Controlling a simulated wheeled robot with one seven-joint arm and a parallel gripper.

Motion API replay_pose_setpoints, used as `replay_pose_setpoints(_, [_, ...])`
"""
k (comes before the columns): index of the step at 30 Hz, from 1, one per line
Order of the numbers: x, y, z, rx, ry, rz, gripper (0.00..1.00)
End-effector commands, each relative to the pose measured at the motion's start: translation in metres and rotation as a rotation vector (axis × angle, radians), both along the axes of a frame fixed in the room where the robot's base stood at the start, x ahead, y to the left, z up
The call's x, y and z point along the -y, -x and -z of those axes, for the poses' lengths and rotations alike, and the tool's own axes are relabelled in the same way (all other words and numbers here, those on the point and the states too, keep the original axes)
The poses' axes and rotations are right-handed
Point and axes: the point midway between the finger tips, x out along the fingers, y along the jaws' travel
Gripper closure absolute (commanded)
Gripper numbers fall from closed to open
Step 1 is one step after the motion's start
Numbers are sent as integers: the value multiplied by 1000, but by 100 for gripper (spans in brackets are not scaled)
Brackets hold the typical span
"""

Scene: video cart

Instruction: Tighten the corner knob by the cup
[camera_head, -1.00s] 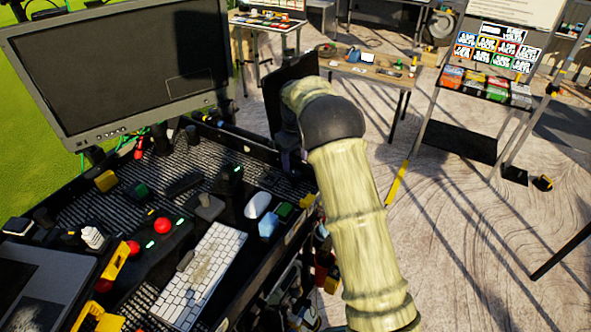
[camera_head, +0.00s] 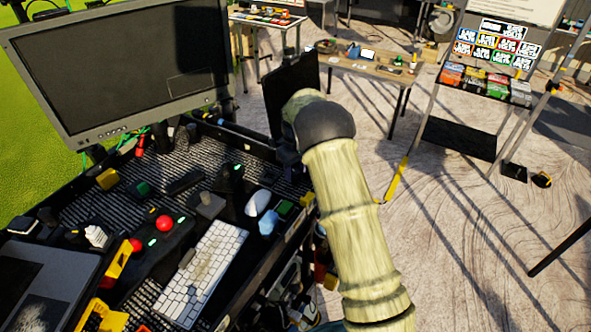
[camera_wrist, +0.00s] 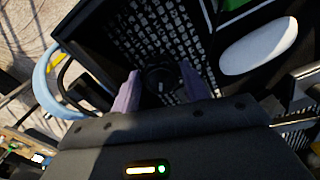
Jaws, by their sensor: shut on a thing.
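In the wrist view, a dark round knob (camera_wrist: 160,72) stands at the corner of a black tray with a chequered, textured floor. My gripper (camera_wrist: 161,84) has its two pale purple fingers on either side of the knob, closed on it. A pale blue curved rim or handle (camera_wrist: 44,88), perhaps the cup, shows left of the knob. In the head view, my arm covers this corner, and the knob and fingertips are hidden behind it.
A white mouse (camera_head: 257,203) and a keyboard (camera_head: 201,272) lie on the cart, left of my arm. A large monitor (camera_head: 115,65) stands at the back left, and a dark upright panel (camera_head: 291,85) rises behind my wrist. Open floor lies to the right.

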Motion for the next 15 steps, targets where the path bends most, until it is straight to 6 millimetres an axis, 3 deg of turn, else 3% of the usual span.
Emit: replay_pose_setpoints(15, [-1,0,-1,1,-1,167,78])
